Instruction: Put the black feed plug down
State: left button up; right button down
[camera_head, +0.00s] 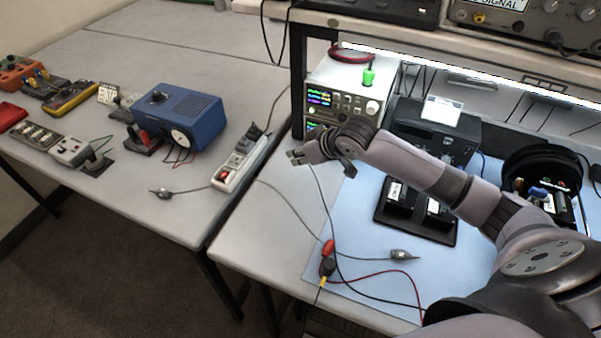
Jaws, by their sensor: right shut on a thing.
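My right gripper (297,157) is shut at the left edge of the right-hand bench, in front of the stacked instruments. It holds the black feed plug, which is too small and too covered by the fingers to make out. A thin black lead (322,195) hangs from the gripper down to the blue mat. On the mat's front left lie a red plug (328,247) and a dark plug body (327,267) with leads. My left gripper is not in view.
A power strip (228,174) lies left of the gripper near the bench gap. The instrument stack (345,92) and a black box (436,130) stand behind. A black tray (414,226) and grey connector (402,255) lie on the blue mat (365,210). The mat is clear left of the tray.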

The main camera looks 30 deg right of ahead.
notch_tip(320, 180, down, 9)
jog(key=shift+r+p, duration=0.2)
jog(key=shift+p, duration=0.4)
